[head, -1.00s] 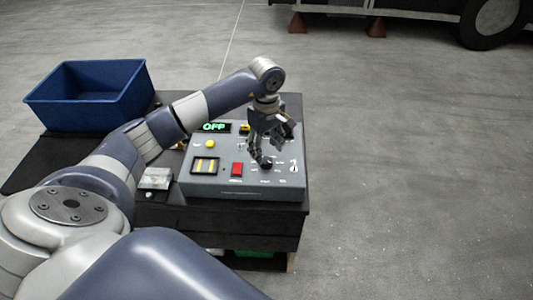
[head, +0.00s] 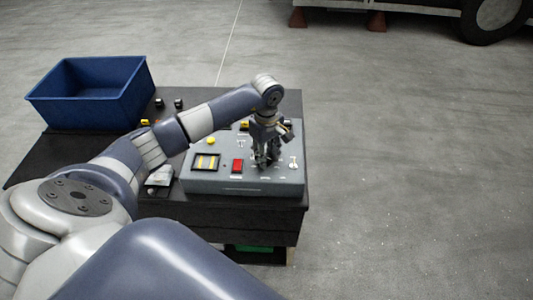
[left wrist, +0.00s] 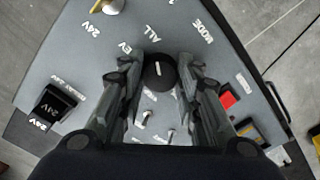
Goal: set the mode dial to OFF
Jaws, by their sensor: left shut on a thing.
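The mode dial (left wrist: 158,72) is a round black knob with a short white line on it, seen in the left wrist view. The line runs almost straight up in that picture, and the labels ALL, EV, 24V and MODE are printed nearby; I see no OFF label. My left gripper (head: 265,161) points down at the grey control box (head: 240,187). In the left wrist view its fingers (left wrist: 160,82) stand on both sides of the dial, shut on it. My right gripper is not in view.
A blue bin (head: 140,95) stands on the black table (head: 45,160). The floor to the right is clear.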

